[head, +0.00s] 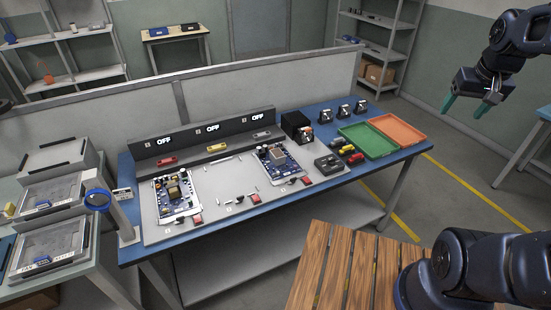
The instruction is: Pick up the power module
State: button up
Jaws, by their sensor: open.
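My gripper (466,107) is at the upper right, with green fingertips spread apart and nothing between them. It is in the air, to the right of the blue workbench (222,238) and well apart from everything on it. I cannot tell for sure which thing is the power module. Candidates on the bench are a black box (293,122) right of the OFF displays, a dark grey block (329,164) in front of it, and small red, yellow and green parts (347,150) beside that block. Two circuit boards, a left one (174,196) and a right one (277,163), lie on the grey panel.
A green tray (368,140) and an orange tray (397,131) lie at the bench's right end. Several small black devices (343,112) stand behind them. A ring-topped post (113,214) stands at the left end. A wooden slatted surface (340,265) is in front.

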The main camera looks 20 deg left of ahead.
jog(key=w+a+f+n+g, duration=0.1)
jog(key=w+a+f+n, duration=0.1)
jog(key=w+a, duration=0.95)
jog(key=n+g, duration=0.3)
jog(key=n, duration=0.3)
send_over(276, 150)
notch_tip(276, 150, down, 28)
jog(key=shift+r, duration=0.1)
jog(key=shift+s+f, duration=0.15)
jog(key=shift+f, duration=2.45)
jog(key=shift+s+f, duration=0.1)
jog(key=shift+f, duration=2.5)
grip_shut()
